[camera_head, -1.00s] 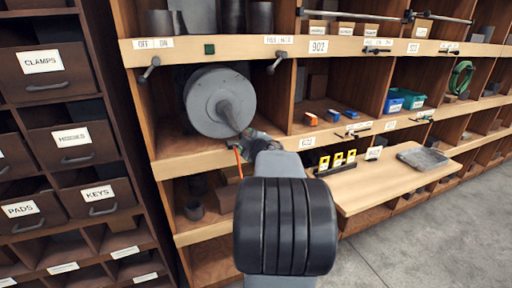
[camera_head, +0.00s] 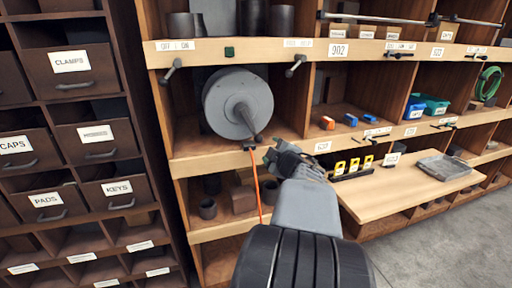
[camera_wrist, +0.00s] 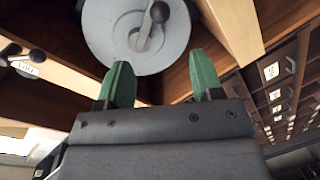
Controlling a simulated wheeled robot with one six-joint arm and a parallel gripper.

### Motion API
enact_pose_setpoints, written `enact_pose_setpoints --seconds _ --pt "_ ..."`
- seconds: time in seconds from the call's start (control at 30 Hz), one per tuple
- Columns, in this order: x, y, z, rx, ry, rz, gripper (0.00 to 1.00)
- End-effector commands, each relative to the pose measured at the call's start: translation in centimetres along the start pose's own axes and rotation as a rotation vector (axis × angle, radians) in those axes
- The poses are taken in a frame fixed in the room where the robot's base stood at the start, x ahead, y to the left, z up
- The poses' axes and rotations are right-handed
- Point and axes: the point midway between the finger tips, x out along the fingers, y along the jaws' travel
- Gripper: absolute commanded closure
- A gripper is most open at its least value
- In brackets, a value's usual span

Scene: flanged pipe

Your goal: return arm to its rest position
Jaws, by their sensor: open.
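My gripper (camera_wrist: 163,85) shows in the wrist view with its two green fingers apart and nothing between them. In the head view my gripper (camera_head: 272,157) is at the end of my grey arm, just below and right of the flanged pipe, seen from behind. The flanged pipe (camera_head: 222,105) is a grey round disc with a shaft and dark knob at its middle, set in a shelf compartment. It also shows in the wrist view (camera_wrist: 105,30), beyond the fingers. An orange cord (camera_head: 257,188) hangs from a small dark piece at the shelf edge below it.
A dark drawer cabinet (camera_head: 84,97) stands at the left. A wooden board (camera_head: 400,195) juts out at the right with yellow-marked blocks (camera_head: 354,165) and a grey tray (camera_head: 444,167). Lever handles (camera_head: 171,70) stick out above the pipe. Grey floor (camera_head: 425,245) is free at lower right.

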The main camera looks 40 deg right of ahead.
Motion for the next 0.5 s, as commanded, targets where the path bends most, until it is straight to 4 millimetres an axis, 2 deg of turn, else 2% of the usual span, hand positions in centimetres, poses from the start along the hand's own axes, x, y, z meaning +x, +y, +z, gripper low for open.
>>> enact_pose_setpoints --seconds 0.23,0.33,0.43,0.5 --pt "0.0 0.0 0.0 0.0 -0.001 0.0 0.4" --pt "0.0 0.0 0.7 0.004 -0.038 0.002 0.4" --pt "-0.2 0.2 2.8 0.056 -0.155 0.026 0.4" --pt "-0.9 0.0 5.3 0.139 -0.294 0.051 0.4"
